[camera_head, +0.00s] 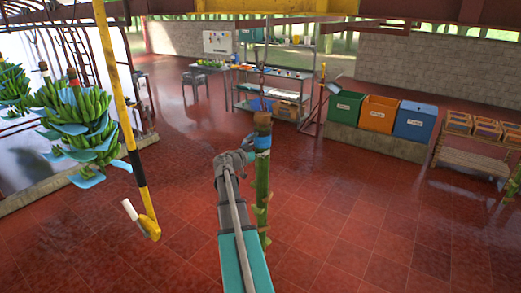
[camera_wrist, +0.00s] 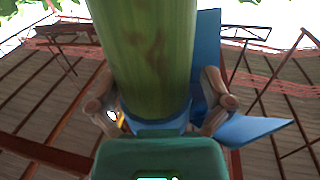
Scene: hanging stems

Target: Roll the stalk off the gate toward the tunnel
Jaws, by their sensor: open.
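A green stalk (camera_head: 262,195) with short cut stubs hangs nearly upright in front of me, with a brown top and a blue band near it. It fills the middle of the wrist view (camera_wrist: 152,55). My gripper (camera_head: 255,147) is at the stalk's upper part. In the wrist view its two fingers stand apart on either side of the stalk, open around it; whether they touch it I cannot tell. Blue sheet pieces (camera_wrist: 255,130) show behind the right finger. I cannot clearly make out the gate or the tunnel.
Green banana bunches (camera_head: 85,125) with blue sheets hang at the left. A yellow and black pole (camera_head: 122,100) hangs beside them. Green, orange and blue bins (camera_head: 378,114) and a wooden rack (camera_head: 470,155) stand at the right. The red tiled floor is mostly clear.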

